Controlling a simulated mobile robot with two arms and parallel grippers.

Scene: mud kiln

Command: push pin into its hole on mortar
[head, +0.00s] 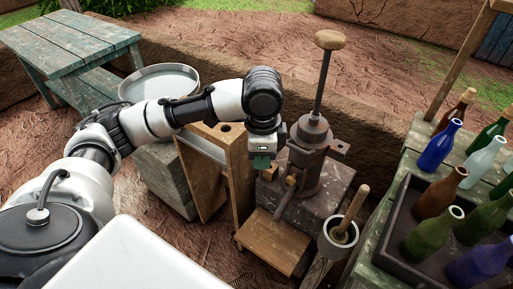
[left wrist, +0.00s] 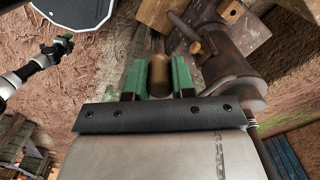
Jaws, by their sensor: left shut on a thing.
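My left gripper (head: 262,162) is shut, its green fingers beside the dark iron cylinder (head: 312,135) with a tall plunger. In the left wrist view the left gripper (left wrist: 160,78) holds a brown, round-ended piece, apparently the wooden pin (left wrist: 160,72), between its fingers. The iron cylinder also shows in the wrist view (left wrist: 228,62), to the right of the fingers. It seems to be the mortar; I cannot make out the pin's hole. My right gripper (left wrist: 66,40) is at the left of the wrist view, too small to tell if open.
A wooden frame (head: 240,165) stands left of the cylinder, and a small wooden stool (head: 268,243) in front. A cup (head: 335,245) holds a wooden-handled tool. At right, a dark tray (head: 385,215) holds several bottles. A basin (head: 160,82) and green table (head: 75,42) stand at back left.

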